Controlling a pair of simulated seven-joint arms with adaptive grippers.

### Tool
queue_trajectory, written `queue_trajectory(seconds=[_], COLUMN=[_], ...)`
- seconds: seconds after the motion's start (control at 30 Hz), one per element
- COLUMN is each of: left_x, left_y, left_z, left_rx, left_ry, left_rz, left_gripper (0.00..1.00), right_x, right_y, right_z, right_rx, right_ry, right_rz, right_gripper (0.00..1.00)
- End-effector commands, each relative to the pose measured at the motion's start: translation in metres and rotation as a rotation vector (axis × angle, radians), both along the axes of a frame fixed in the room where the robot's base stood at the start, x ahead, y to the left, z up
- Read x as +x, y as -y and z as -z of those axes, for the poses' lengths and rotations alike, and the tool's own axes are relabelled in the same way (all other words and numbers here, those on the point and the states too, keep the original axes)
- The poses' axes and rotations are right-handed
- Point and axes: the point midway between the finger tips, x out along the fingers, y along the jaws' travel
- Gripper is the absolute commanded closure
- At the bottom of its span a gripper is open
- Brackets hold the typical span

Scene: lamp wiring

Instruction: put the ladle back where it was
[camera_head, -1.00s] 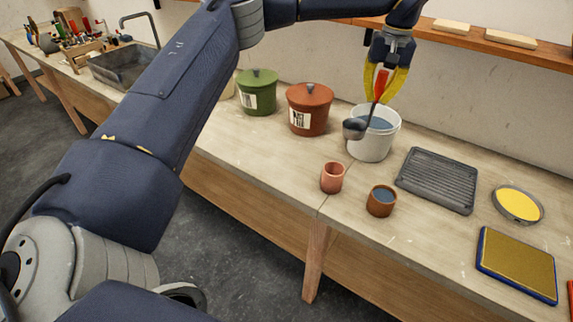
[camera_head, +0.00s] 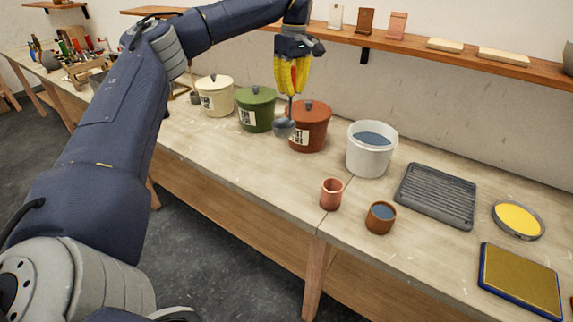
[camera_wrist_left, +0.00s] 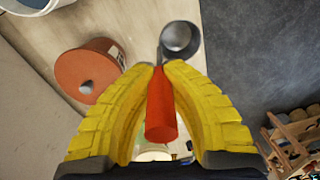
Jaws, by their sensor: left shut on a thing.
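The ladle (camera_head: 285,129) has a grey metal bowl and a red handle. My left gripper (camera_head: 292,84) has yellow fingers and is shut on the red handle. It holds the ladle upright, bowl down, in front of the green and red lidded pots. In the left wrist view the red handle (camera_wrist_left: 161,108) sits between the yellow fingers (camera_wrist_left: 160,75), and the bowl (camera_wrist_left: 178,40) shows beyond them. The white bucket (camera_head: 371,151) holds bluish liquid and stands to the right of the ladle. My right gripper is not in view.
A red pot (camera_head: 309,130), a green pot (camera_head: 256,110) and a cream pot (camera_head: 214,97) stand along the bench. Two small cups (camera_head: 331,194), a ridged grey tray (camera_head: 436,194) and a yellow round dish (camera_head: 518,219) are to the right. A wall shelf (camera_head: 440,50) runs above. The bench front is clear.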

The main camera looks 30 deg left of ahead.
Motion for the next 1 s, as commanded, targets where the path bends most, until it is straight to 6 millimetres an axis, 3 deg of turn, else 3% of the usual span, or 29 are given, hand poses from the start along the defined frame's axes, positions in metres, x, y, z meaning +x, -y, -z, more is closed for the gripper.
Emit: queue_trajectory(seconds=[0.6,0.8,1.0], left_x=[0.000,0.000,0.000], left_y=[0.001,0.001,0.001], left_z=[0.122,0.144,0.152], left_rx=[-0.002,-0.002,-0.002], left_ry=[-0.004,0.000,0.000], left_rz=[-0.001,-0.001,-0.001], left_gripper=[1.00,1.00,1.00], right_x=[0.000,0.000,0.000], right_y=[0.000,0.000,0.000], right_z=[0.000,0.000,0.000], right_rx=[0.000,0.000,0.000], right_ry=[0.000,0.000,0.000], right_rz=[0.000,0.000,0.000], right_gripper=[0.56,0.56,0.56])
